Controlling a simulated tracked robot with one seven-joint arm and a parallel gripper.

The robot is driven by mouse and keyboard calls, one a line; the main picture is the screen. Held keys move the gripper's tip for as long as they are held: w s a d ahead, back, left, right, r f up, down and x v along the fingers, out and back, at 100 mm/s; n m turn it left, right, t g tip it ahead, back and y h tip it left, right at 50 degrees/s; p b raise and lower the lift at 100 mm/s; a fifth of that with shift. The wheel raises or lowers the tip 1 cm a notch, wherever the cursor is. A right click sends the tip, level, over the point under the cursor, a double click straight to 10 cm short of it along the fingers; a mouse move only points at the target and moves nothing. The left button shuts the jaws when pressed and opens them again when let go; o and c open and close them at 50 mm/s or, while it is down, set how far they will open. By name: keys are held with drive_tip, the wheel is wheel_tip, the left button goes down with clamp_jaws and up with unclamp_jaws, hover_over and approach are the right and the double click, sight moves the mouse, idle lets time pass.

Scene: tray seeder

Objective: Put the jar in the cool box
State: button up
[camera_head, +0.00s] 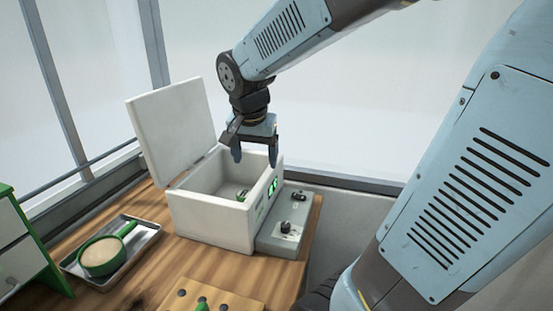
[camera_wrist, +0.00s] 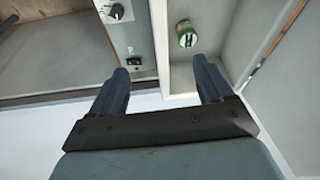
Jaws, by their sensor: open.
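The white cool box (camera_head: 212,225) stands on the wooden table with its lid (camera_head: 172,128) raised open at the left. The small jar (camera_head: 243,194), with green and pale parts, is inside the box on its floor. In the wrist view the jar (camera_wrist: 186,34) also shows inside the box, apart from the fingers. My gripper (camera_head: 255,157) is over the back right part of the box opening, pointing down, open and empty. In the wrist view its two fingers (camera_wrist: 161,70) are spread with nothing between them.
A grey control unit with knobs (camera_head: 289,226) adjoins the box's right side. A metal tray (camera_head: 126,272) holding a green-handled scoop of beige material (camera_head: 102,255) lies at left, beside a green and white cabinet (camera_head: 18,250). A holed wooden board (camera_head: 222,298) is in front.

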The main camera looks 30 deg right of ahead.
drive_tip(key=s+r+n+t+y, duration=0.1)
drive_tip(key=s+r+n, duration=0.3)
drive_tip(key=s+n, duration=0.4)
drive_tip(key=s+t, duration=0.1)
drive_tip(key=s, duration=0.2)
drive_tip(key=shift+t+y, duration=0.3)
drive_tip(key=shift+t, duration=0.1)
drive_tip(key=shift+a, duration=0.1)
drive_tip(key=shift+c, duration=0.4)
